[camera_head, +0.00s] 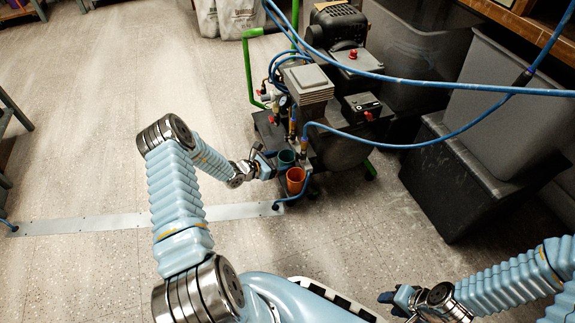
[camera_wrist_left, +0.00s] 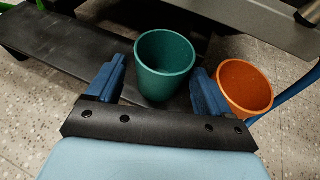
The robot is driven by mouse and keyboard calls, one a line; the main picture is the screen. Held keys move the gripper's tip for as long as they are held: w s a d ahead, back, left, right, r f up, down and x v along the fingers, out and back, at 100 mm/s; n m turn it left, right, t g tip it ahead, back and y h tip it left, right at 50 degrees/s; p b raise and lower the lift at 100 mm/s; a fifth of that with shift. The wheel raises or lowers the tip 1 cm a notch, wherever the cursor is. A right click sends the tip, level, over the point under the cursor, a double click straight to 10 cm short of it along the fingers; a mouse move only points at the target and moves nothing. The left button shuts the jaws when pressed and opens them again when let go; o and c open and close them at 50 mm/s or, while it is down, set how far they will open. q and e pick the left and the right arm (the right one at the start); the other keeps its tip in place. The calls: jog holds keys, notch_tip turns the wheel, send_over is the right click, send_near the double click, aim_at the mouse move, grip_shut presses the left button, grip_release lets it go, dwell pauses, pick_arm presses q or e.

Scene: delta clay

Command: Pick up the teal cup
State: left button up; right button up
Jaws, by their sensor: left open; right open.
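The teal cup (camera_wrist_left: 160,82) stands upright on a dark platform, empty inside. In the left wrist view it sits between the two blue fingers of my open left gripper (camera_wrist_left: 155,90), with no clear grip on it. In the head view the teal cup (camera_head: 286,158) is just right of my left gripper (camera_head: 268,163). An orange cup (camera_wrist_left: 245,88) is close beside it on the right, just outside the right finger; it also shows in the head view (camera_head: 295,180). My right gripper (camera_head: 391,298) is open and empty at the lower right, far from the cups.
The cups are at the front of a cart (camera_head: 262,130) carrying a compressor (camera_head: 305,82) with green handles. Blue hoses (camera_head: 440,86) arch over it. Dark grey bins (camera_head: 480,185) stand to the right. The floor (camera_head: 90,140) at left is open.

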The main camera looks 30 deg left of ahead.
aim_at(287, 161)
pick_arm(q)
jog(key=b+x, duration=0.1)
jog(key=x, duration=0.3)
jog(key=shift+d+f, duration=0.15)
jog(key=shift+f, duration=0.15)
jog(key=c, duration=0.7)
jog(key=shift+c, duration=0.2)
